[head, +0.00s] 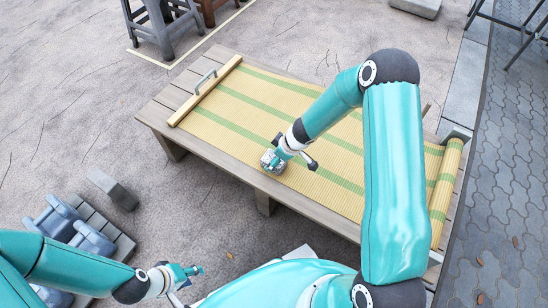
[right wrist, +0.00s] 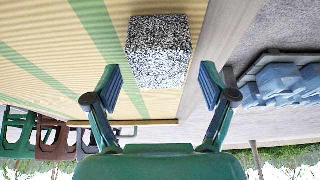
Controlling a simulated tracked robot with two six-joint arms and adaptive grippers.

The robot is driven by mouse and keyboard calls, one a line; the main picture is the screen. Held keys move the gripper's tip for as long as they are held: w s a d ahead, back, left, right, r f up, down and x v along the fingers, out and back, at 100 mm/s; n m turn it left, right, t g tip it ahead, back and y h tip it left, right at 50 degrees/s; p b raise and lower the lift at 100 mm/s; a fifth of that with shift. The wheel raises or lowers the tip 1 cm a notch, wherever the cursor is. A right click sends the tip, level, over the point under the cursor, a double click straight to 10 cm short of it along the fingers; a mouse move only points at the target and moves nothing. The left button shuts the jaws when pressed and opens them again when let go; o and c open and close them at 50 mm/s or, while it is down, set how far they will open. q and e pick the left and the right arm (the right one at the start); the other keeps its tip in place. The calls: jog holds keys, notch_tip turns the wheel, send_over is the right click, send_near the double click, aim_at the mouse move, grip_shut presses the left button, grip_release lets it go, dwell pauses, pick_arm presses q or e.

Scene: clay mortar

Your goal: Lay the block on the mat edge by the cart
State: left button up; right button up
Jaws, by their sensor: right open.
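The speckled black-and-white block (head: 270,163) lies on the straw mat (head: 225,108) at its near long edge in the head view. The mat is yellow with green stripes. My right gripper (head: 289,158) is over the block. In the right wrist view its fingers (right wrist: 160,88) are spread wide, with the block (right wrist: 158,48) just ahead between them and a gap on each side. My left gripper (head: 188,277) hangs low at the lower left, empty, its fingers apart. The slatted carrier (head: 122,245) with blue-grey objects, perhaps the cart, stands left of the bench.
The mat covers a low wooden bench (head: 160,112). A wooden bar with a metal handle (head: 205,82) lies across its far left end, and a roll (head: 446,185) at its right end. A grey brick (head: 113,188) lies on the ground. Stools (head: 160,25) stand at the back.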

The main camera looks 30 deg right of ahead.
jog(key=p+v, duration=0.5)
jog(key=v, duration=0.4)
jog(key=s+a+f+m+g, duration=0.1)
jog(key=s+a+f+m, duration=0.1)
jog(key=s+a+m, duration=0.2)
jog(key=s+a+f+m+g+y, duration=0.1)
jog(key=s+a+f+m+g, duration=0.1)
jog(key=s+a, duration=0.9)
jog(key=s+f+m, duration=0.1)
jog(key=s+m, duration=0.1)
jog(key=shift+s+y, duration=0.3)
jog(key=shift+s, duration=0.1)
jog(key=shift+a, duration=0.1)
